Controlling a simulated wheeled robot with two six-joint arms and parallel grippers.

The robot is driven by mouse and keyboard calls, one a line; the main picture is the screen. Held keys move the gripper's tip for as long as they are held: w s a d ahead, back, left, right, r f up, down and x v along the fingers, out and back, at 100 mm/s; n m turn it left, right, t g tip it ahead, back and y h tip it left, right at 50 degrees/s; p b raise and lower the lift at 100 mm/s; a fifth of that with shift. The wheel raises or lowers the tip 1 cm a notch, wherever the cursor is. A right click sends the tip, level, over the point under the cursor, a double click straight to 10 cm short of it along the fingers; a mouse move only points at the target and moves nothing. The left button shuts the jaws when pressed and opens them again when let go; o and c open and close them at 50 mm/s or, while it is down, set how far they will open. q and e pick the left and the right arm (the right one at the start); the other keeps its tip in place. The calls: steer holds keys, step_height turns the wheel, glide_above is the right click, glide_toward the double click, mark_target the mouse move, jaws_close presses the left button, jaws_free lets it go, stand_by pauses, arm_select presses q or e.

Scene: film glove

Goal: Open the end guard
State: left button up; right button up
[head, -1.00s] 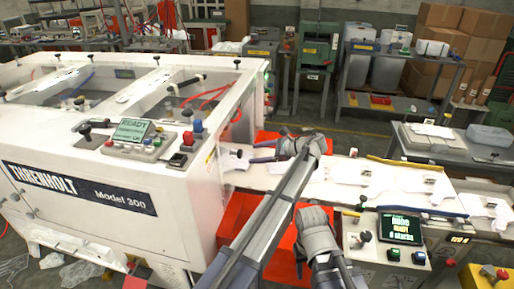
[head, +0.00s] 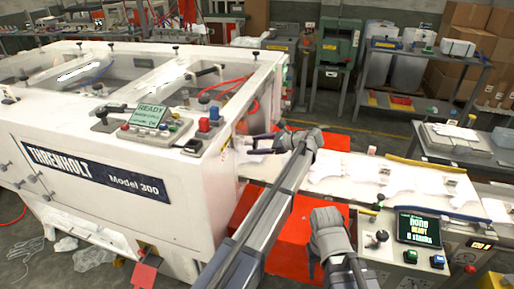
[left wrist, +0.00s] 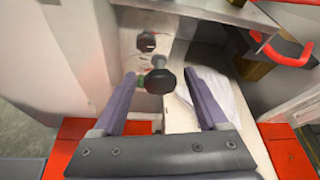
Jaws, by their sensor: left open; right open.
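The white machine (head: 120,190) marked Model 300 fills the left of the head view, its right end facing a flat delivery bed. My left gripper (head: 265,143) is open at that end wall, fingers pointing at the machine. In the left wrist view, a black round knob (left wrist: 160,81) stands between the open fingers of this gripper (left wrist: 160,95). I cannot tell whether they touch it. A second dark knob (left wrist: 146,41) sits beyond it. The outline of the end guard is not clear. My right gripper (head: 318,258) is low beside the bed, its fingers mostly hidden by its wrist.
White film gloves (head: 385,180) lie along the bed. Orange-red panels (head: 290,240) flank the bed. A control box with a lit screen (head: 418,229) stands at lower right. A red bent handle (left wrist: 285,55) shows at upper right in the left wrist view. Open floor lies behind.

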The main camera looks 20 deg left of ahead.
arm_select(q)
jaws_close()
stand_by(0.6)
stand_by(0.8)
